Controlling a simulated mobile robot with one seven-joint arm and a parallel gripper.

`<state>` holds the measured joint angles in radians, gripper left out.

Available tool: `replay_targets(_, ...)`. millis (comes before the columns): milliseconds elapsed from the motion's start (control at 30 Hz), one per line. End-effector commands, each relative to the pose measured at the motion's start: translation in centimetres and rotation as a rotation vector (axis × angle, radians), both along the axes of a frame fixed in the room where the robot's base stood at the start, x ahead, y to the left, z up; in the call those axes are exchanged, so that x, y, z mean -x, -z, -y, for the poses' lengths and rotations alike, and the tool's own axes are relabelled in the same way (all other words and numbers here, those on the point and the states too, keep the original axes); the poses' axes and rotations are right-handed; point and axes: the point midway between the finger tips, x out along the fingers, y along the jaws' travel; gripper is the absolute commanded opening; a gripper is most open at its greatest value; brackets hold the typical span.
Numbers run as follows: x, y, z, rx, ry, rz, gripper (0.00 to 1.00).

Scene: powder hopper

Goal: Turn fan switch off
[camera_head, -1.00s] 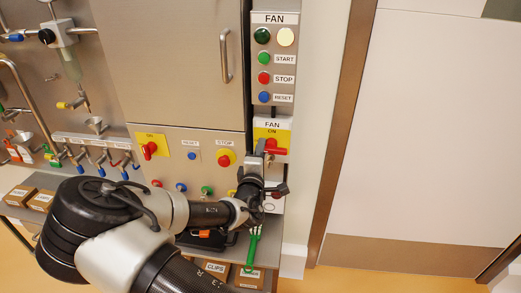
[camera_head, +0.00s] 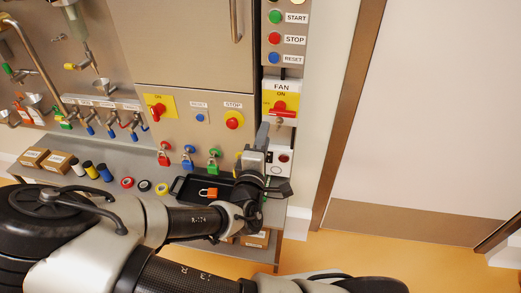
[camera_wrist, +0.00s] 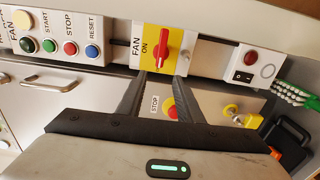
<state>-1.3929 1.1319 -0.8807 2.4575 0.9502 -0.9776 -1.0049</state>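The fan switch (camera_head: 283,109) is a red handle on a yellow plate under a "FAN" label, with "ON" above the handle. The handle lies roughly level across the plate. Small red lettering at its left end is too small to read surely. In the wrist view the fan switch (camera_wrist: 161,48) stands just beyond the fingertips. My gripper (camera_wrist: 161,80) is open and empty, its two black fingers apart and pointing at the plate. In the head view my gripper (camera_head: 262,140) is just below and left of the handle, seemingly apart from it.
A small box with a red button and rocker switch (camera_wrist: 250,62) sits below the fan plate. A STOP button (camera_head: 234,120) and another red switch (camera_head: 157,110) are to the left. A black tray (camera_head: 184,190) holds an orange padlock (camera_head: 208,193). Colored padlocks hang above the shelf.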

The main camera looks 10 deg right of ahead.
Motion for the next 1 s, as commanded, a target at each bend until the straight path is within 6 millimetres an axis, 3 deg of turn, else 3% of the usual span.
replay_targets(100,2.4,0.0,-0.9,0.000,-0.003,-0.002,0.33)
replay_targets(300,4.7,0.0,-1.5,0.000,0.001,-0.001,0.33)
replay_targets(867,5.2,0.0,-1.6,0.000,0.003,-0.001,0.33)
replay_targets(1000,5.2,1.3,-1.0,-0.064,0.032,-0.049,0.33)
